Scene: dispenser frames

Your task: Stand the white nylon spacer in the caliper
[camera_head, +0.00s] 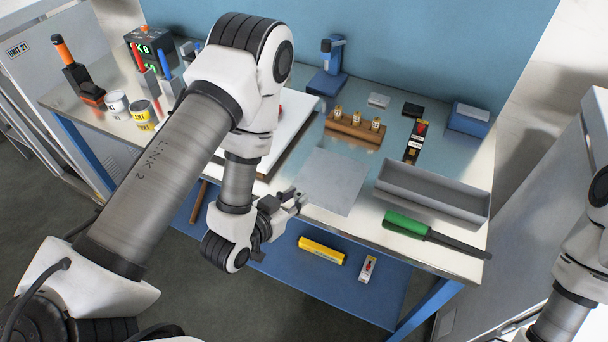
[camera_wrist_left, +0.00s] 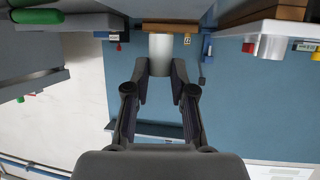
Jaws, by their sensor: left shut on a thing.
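My left gripper (camera_head: 294,200) is over the front edge of the bench, beside the grey mat. In the left wrist view, its two fingers (camera_wrist_left: 161,82) are shut on a pale cylinder, the white nylon spacer (camera_wrist_left: 160,52), at the fingertips. In the head view the spacer is too small and covered to make out clearly. I cannot tell for certain which thing is the caliper; a blue upright device (camera_head: 329,68) stands at the back of the bench. My right gripper is out of view; only part of the right arm shows at the right edge.
A grey mat (camera_head: 332,180) lies bare mid-bench. Behind it is a wooden rack (camera_head: 354,131) with tagged pieces. At right are a grey tray (camera_head: 432,190) and a green-handled tool (camera_head: 405,223). A yellow box (camera_head: 321,250) lies on the lower blue shelf.

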